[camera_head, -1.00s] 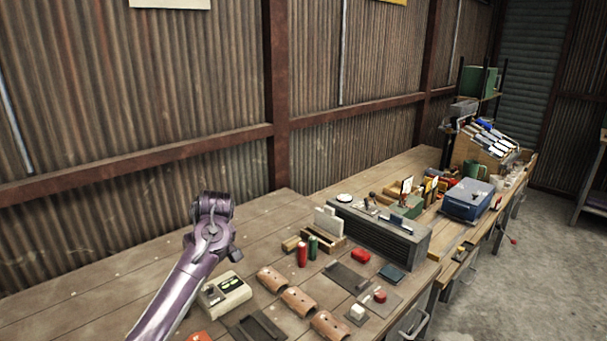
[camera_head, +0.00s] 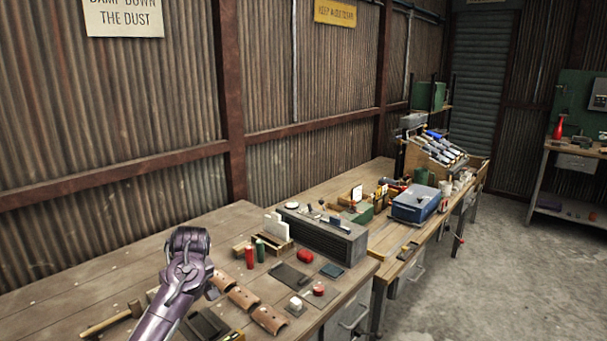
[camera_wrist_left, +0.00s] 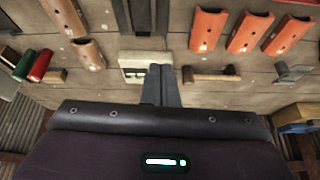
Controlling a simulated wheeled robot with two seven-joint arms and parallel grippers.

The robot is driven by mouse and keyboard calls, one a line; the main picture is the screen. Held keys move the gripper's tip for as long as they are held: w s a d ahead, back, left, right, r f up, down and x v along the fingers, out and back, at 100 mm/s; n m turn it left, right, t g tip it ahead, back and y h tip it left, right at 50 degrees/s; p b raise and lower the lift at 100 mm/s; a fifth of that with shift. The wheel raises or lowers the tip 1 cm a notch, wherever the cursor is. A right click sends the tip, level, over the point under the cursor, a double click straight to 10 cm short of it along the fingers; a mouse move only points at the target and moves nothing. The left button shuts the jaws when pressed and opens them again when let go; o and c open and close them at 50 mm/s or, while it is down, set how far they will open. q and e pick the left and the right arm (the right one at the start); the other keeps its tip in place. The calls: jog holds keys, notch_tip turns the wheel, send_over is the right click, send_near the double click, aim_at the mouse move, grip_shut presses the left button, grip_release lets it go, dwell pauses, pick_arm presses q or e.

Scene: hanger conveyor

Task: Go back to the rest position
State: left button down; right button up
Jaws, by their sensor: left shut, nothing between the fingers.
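My left arm (camera_head: 180,285) rises from the bottom of the head view, its purple joint over the near workbench. The left gripper itself is hidden behind the arm there. In the left wrist view my left gripper (camera_wrist_left: 160,72) is shut, its two grey fingers together with nothing between them. It is over the wooden bench top, close to a small cream box (camera_wrist_left: 143,66). A hammer (camera_wrist_left: 212,77) lies to the right of the fingers in that view. My right gripper is in neither view.
Curved brown tiles (camera_head: 243,297), a red cylinder (camera_head: 249,256), a green cylinder (camera_head: 260,249) and a long grey box (camera_head: 322,232) stand on the bench (camera_head: 90,270). A blue toolbox (camera_head: 415,204) stands farther back. Concrete floor (camera_head: 500,270) is clear at right.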

pick_arm(q)
jog(key=s+d+f+m, duration=0.2)
jog(key=s+f, duration=0.2)
jog(key=s, duration=0.1)
jog(key=s+d+f+m+h, duration=0.1)
jog(key=s+d+f+m, duration=0.1)
jog(key=s+f, duration=0.2)
jog(key=s+d+f+m+h, duration=0.1)
jog(key=s+d+f, duration=0.1)
jog(key=s+f, duration=0.2)
jog(key=shift+s+d+f+m, duration=0.15)
jog(key=shift+s+d+m, duration=0.05)
jog(key=shift+s, duration=0.35)
jog(key=shift+s+d+f+m, duration=0.1)
jog(key=shift+s+d+m, duration=0.1)
jog(key=shift+s, duration=0.35)
jog(key=s+d+r+m+h, duration=0.15)
jog(key=s+m, duration=0.35)
jog(key=s, duration=1.6)
notch_tip(320, 180, down, 30)
jog(key=s+g+b, duration=0.1)
jog(key=b, duration=0.1)
jog(key=s+a+f, duration=0.2)
jog(key=s+f, duration=0.8)
jog(key=s+a+f+g+b, duration=0.1)
jog(key=s+a+f, duration=0.1)
jog(key=s+f, duration=0.8)
jog(key=shift+s+f, duration=0.15)
jog(key=shift+f, duration=0.1)
